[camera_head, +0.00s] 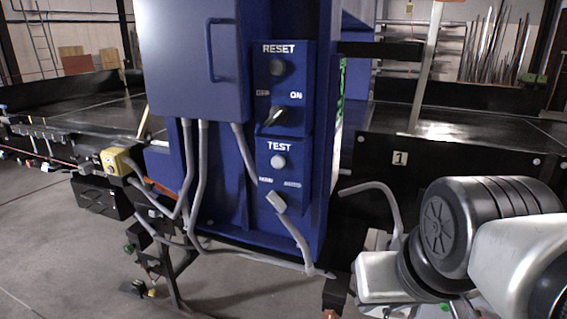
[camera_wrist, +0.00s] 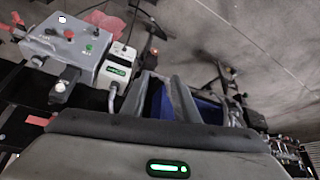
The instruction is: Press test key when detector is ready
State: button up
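The blue detector panel (camera_head: 310,70) stands in the middle of the head view. Its TEST key (camera_head: 278,161) is a pale round button under the word TEST. Above it are a dark RESET button (camera_head: 277,67) and an OFF/ON rotary switch (camera_head: 275,116), its handle slanted. Two small labels sit below the TEST key, too blurred to read surely. My gripper is low at the right in the head view, below and apart from the panel. In the wrist view my gripper (camera_wrist: 168,84) shows two fingers spread apart, with blue surface seen between them and nothing held.
A grey cable (camera_head: 297,235) hangs from the panel's lower part, and a conveyor (camera_head: 455,135) runs behind. A yellow-grey sensor box (camera_head: 117,161) is at the left. The wrist view shows a grey button box (camera_wrist: 75,45) and a small white box (camera_wrist: 118,68).

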grip_shut()
dwell(1.5)
